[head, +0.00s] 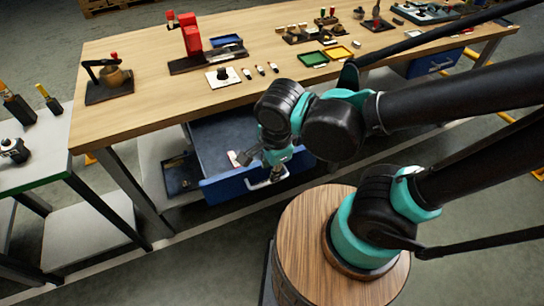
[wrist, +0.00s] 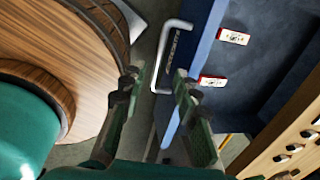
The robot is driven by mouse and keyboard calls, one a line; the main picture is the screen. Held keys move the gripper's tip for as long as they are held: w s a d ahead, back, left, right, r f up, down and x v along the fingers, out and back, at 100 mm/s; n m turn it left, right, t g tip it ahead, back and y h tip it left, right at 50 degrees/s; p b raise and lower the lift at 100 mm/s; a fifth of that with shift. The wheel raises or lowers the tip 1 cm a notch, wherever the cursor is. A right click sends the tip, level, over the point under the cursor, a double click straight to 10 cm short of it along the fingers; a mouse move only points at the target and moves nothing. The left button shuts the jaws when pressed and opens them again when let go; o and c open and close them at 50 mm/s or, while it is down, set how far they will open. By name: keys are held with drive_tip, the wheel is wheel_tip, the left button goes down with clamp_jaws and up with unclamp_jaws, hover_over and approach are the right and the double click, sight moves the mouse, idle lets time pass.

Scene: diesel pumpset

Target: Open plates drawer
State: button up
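A blue drawer (head: 222,188) under the wooden workbench stands pulled out, with its inside showing. In the wrist view, the drawer's front (wrist: 207,35) carries a grey bar handle (wrist: 155,62) and a dark label too small to read. Two small red-and-white pieces, one of them here (wrist: 233,36), lie inside. My gripper (head: 270,178) is at the drawer front by the handle, partly hidden by my wrist. In the wrist view, my gripper (wrist: 157,80) has its fingers apart, with the handle bar between or just beyond the tips. Contact cannot be told.
A second blue drawer (head: 432,64) is shut under the bench's right side. The workbench top (head: 150,60) holds tools, trays and small parts. A side table (head: 35,150) stands at left. A round wooden-topped stand (head: 310,240) is close in front of the drawer.

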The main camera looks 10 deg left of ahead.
drive_tip(key=shift+s+d+r, duration=0.1)
drive_tip(key=shift+s+r, duration=0.05)
drive_tip(key=shift+r, duration=0.8)
drive_tip(key=shift+s+d+r, duration=0.1)
drive_tip(key=shift+s+r, duration=0.05)
drive_tip(key=shift+r, duration=0.75)
drive_tip(key=shift+s+d+r, duration=0.1)
drive_tip(key=shift+s+r, duration=0.05)
drive_tip(key=shift+r, duration=0.8)
drive_tip(key=w+n, duration=0.1)
drive_tip(key=w, duration=0.2)
drive_tip(key=w+d+n, duration=0.1)
drive_tip(key=w, duration=0.2)
drive_tip(key=w+f+n, duration=0.1)
drive_tip(key=w, duration=0.2)
drive_tip(key=shift+w+d+t+y, duration=0.25)
drive_tip(key=shift+w+t+y, duration=0.05)
drive_tip(key=shift+w+t, duration=0.1)
drive_tip(key=w+d+n+t+h, duration=0.3)
drive_tip(key=w+d+n, duration=0.5)
drive_tip(key=w+d, duration=1.35)
drive_tip(key=s+f, duration=0.4)
drive_tip(key=s, duration=0.3)
drive_tip(key=s+d+f+g+y, duration=0.1)
drive_tip(key=s+f, duration=0.3)
drive_tip(key=s, duration=0.3)
drive_tip(key=shift+s+d+n, duration=0.25)
drive_tip(key=shift+n, duration=0.05)
